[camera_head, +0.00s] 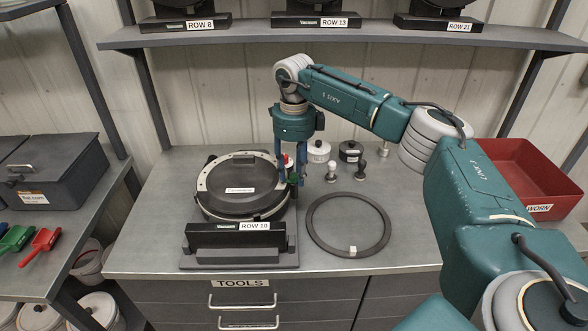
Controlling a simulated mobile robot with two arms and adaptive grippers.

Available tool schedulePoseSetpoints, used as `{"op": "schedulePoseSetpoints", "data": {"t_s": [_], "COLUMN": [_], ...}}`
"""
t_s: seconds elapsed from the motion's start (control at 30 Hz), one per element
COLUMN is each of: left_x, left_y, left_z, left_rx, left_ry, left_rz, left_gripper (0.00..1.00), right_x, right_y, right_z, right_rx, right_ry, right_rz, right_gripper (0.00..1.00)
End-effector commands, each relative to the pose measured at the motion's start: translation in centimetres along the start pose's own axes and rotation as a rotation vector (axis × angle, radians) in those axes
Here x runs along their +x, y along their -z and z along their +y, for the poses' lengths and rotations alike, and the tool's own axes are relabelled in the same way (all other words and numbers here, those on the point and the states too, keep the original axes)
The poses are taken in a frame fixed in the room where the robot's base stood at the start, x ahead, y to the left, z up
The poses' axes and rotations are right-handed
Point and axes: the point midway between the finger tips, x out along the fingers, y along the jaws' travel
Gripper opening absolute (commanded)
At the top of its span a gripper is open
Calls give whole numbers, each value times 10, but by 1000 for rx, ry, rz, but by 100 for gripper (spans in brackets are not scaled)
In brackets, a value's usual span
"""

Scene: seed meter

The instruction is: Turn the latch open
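The seed meter (240,203) is a round black housing with a pale ring around its lid. It lies behind a black stand labelled ROW 18 (240,236) on the grey bench. My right gripper (291,181) points down at the meter's right edge. Its two fingers stand apart, with a small red part (288,161) showing between them. This part may belong to the latch, but the fingers hide most of that spot. I cannot tell whether the fingers touch or grip anything. My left gripper is not in view.
A dark flat ring (379,246) lies right of the meter. Small knobbed pieces, a white one (318,152) and a black one (350,152), stand behind it. A red WORN bin (520,170) is at the right. A shelf (370,37) spans above. The bench's left is clear.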

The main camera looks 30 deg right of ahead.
Motion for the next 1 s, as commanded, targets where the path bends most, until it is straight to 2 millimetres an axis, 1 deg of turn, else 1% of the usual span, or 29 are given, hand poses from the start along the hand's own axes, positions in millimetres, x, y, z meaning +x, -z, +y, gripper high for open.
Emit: {"op": "schedulePoseSetpoints", "data": {"t_s": [0.1,0.17,0.2,0.3,0.67,0.87,1.0], "left_x": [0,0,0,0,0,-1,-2], "left_y": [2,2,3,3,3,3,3], "left_z": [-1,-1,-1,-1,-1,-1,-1], "left_rx": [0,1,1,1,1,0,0], "left_ry": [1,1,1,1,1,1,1], "left_rz": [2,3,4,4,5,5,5], "left_gripper": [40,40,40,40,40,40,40], "right_x": [0,0,0,0,0,-1,-1], "right_y": [0,0,0,0,0,0,-1], "right_z": [0,0,0,0,0,0,-1], "right_rx": [0,0,0,0,32,132,245], "right_ry": [0,0,0,0,0,0,0], "right_rz": [0,0,0,0,-1,-1,-2], "right_gripper": [37,25,17,0,0,0,0]}}
